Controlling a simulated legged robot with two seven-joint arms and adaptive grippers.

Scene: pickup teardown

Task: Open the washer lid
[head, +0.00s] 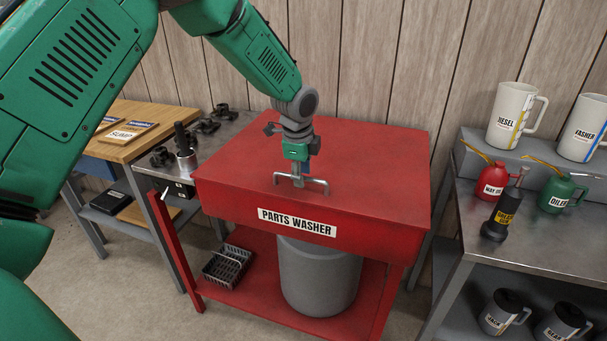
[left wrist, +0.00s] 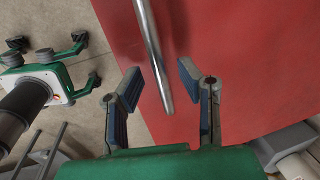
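The parts washer (head: 318,215) is a red box on legs with a flat red lid (head: 375,160), lying closed. A silver bar handle (head: 318,184) stands on the lid near its front edge. My left gripper (head: 298,171) points down over the handle. In the left wrist view my left gripper (left wrist: 160,80) is open, with its blue-padded fingers apart. The handle (left wrist: 150,45) shows there as a bar whose end lies between the fingers. Clear gaps show on both sides of it. The red lid also shows there (left wrist: 245,70). My right gripper is not in view.
A steel bench (head: 540,220) with jugs and oil cans stands at the right. A wooden-topped bench (head: 150,118) and a grey surface with dark metal parts (head: 205,126) are at the left. A grey drum (head: 315,278) and a black basket (head: 228,266) sit on the washer's lower shelf.

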